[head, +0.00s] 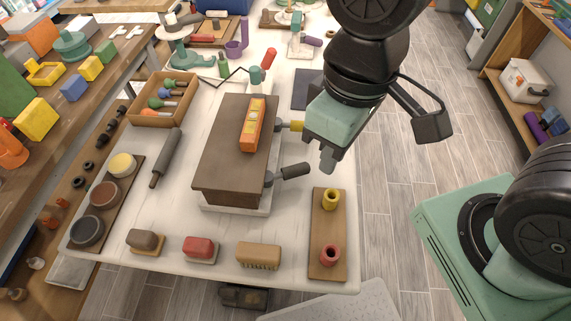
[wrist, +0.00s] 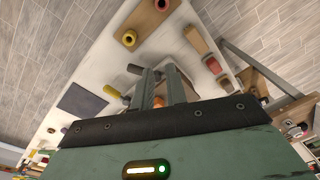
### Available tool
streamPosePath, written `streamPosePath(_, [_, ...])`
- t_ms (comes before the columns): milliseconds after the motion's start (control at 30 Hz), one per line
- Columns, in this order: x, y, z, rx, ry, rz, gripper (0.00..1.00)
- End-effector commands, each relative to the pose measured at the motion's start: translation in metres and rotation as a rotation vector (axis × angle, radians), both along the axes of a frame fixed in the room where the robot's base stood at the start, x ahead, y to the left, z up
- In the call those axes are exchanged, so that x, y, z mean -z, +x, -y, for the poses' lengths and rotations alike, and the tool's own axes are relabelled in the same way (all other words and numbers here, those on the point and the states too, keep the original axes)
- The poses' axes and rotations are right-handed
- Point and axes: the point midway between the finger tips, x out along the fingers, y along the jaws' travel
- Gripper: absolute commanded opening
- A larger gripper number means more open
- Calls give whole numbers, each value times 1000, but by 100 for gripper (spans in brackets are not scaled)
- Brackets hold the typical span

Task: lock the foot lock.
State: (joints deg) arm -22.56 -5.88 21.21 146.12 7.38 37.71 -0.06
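No part is plainly marked as the foot lock. A brown block (head: 232,150) on a white base has two handles on its right side. One handle is dark grey (head: 294,171); the other has a yellow end (head: 291,126). My gripper (head: 326,160) is above the table's right side, right of the block and apart from both handles in the head view. Its two fingers (wrist: 160,72) show a narrow gap with nothing clearly held. In the wrist view, the dark grey handle (wrist: 134,69) shows beside the left finger. The yellow-ended handle (wrist: 112,92) is farther left. My gripper hides most of the block there.
An orange level (head: 252,125) lies on the block. A board (head: 328,250) with a yellow and a red ring is at the front right. Brushes and small blocks (head: 200,248) line the front edge. A dark object (head: 243,295) is below the table.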

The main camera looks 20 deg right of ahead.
Motion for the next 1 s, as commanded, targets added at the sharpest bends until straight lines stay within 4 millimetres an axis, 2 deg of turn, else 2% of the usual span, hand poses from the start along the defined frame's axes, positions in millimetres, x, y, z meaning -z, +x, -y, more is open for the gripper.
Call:
streamPosePath(167, [16,29,-10,87,0,-47,0])
streamPosePath(367, [52,95,-19,277,-23,-129,0])
streamPosePath(500, [83,141,-16,414,-56,-176,0])
streamPosePath(600, [104,168,-9,494,-83,-198,0])
streamPosePath(800, [130,200,1,593,-120,-221,0])
streamPosePath(1000, [136,207,4,617,-131,-225,0])
